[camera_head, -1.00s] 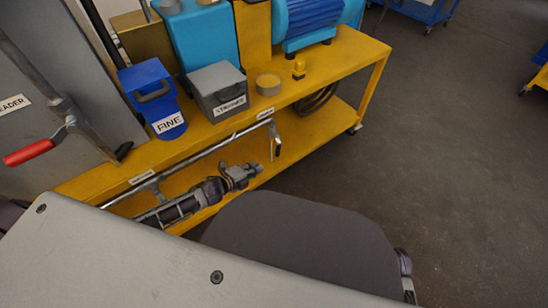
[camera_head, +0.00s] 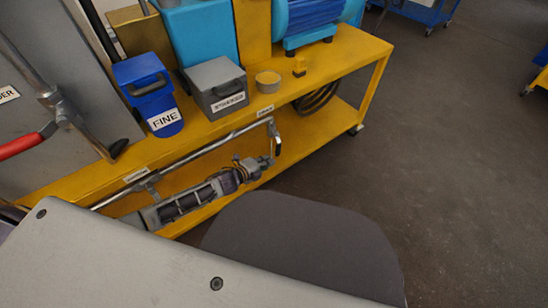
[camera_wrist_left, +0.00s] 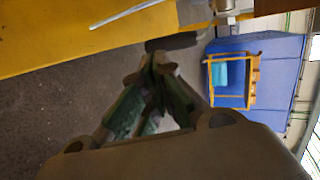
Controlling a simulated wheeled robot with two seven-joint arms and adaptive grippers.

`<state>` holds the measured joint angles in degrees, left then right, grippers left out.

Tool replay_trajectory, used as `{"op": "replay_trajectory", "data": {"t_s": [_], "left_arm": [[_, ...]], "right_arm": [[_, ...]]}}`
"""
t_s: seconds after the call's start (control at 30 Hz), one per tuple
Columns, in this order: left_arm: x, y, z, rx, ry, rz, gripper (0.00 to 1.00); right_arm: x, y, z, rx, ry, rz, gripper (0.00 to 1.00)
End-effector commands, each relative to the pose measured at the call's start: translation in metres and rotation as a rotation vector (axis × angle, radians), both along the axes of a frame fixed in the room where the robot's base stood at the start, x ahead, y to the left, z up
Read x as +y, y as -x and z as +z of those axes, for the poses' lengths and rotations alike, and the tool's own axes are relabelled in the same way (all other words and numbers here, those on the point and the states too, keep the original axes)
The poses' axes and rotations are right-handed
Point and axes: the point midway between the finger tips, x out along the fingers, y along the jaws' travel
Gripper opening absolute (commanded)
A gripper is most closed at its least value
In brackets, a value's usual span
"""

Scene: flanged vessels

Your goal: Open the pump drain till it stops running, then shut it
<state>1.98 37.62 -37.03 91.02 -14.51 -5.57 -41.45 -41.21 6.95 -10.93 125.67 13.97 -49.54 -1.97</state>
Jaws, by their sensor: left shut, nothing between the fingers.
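A blue pump (camera_head: 308,14) sits on top of the yellow cart (camera_head: 345,70). A thin metal pipe (camera_head: 210,149) runs along the cart's front. At its right end, under a small label (camera_head: 265,111) too small to read, a lever with a dark grip (camera_head: 277,146) hangs down. My left gripper (camera_head: 264,161) is shut and empty, just left of and below that grip; contact cannot be told. In the left wrist view its fingertips (camera_wrist_left: 154,62) meet just below a dark grip-like part (camera_wrist_left: 172,42). My right gripper is not in view.
A blue box marked FINE (camera_head: 148,92) and a grey lidded box (camera_head: 216,86) stand on the cart. A coiled hose (camera_head: 318,98) lies on its lower shelf. A red handle (camera_head: 18,146) sticks out at the left.

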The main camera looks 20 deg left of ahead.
Motion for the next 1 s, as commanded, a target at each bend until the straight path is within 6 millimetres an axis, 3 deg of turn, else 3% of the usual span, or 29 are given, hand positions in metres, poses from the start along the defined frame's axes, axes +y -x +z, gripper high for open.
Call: {"op": "replay_trajectory", "data": {"t_s": [0.6,1.0], "left_arm": [[-0.018,-0.036,-0.005,-0.001,0.000,0.000,0.00],[-0.020,-0.039,-0.006,0.000,0.000,0.000,0.00]], "right_arm": [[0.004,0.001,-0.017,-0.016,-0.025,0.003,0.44],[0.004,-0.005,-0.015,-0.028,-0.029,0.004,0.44]]}}
